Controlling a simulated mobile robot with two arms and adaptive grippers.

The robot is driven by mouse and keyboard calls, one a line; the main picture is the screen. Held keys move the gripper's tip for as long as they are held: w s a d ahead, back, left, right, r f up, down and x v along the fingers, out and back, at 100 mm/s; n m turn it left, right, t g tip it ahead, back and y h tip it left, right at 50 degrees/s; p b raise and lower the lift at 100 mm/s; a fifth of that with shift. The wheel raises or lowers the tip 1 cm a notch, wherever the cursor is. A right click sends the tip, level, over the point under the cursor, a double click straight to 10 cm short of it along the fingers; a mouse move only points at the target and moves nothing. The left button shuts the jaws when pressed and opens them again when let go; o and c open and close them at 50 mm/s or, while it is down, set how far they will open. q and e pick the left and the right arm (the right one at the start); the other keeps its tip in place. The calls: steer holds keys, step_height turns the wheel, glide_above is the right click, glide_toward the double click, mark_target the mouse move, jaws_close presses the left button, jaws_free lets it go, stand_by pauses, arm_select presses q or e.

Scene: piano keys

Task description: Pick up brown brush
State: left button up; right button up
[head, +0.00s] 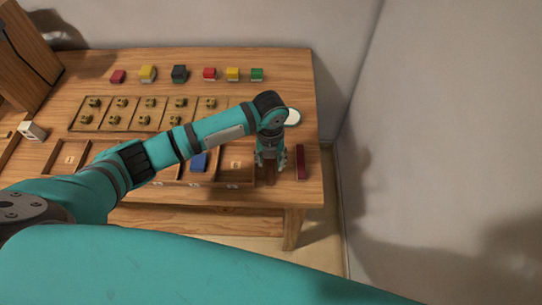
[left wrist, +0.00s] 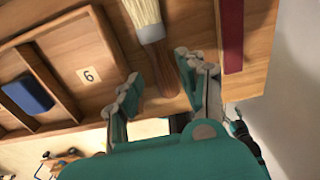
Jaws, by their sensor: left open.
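The brown brush lies on the wooden table (head: 285,58). In the left wrist view the brush (left wrist: 159,62) shows pale bristles at the top, a light metal band and a brown handle pointing down between my fingers. My left gripper (left wrist: 157,74) is open, with one finger on each side of the handle; I cannot tell whether either touches it. In the head view my left gripper (head: 270,160) points down near the table's front right part and hides most of the brush.
A dark red bar (head: 300,162) lies just right of the gripper. To the left is a compartment tray (head: 223,182) with a blue block (head: 199,162). Several coloured blocks stand along the back. The wall rises at right.

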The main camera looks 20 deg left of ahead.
mark_target(271, 166)
arm_select(q)
steer(key=shift+w+f, duration=0.15)
steer(key=shift+f, duration=1.55)
jaws_close()
steer(key=shift+r, duration=0.1)
steer(key=shift+r, duration=0.45)
step_height(271, 166, up, 2)
steer(key=shift+w+r+b, duration=0.1)
steer(key=shift+r+b, duration=0.05)
steer(key=shift+b, duration=0.25)
steer(key=s+a+r+b, duration=0.1)
steer(key=s+b, duration=0.1)
steer(key=s, duration=1.4)
steer(key=shift+r, duration=0.35)
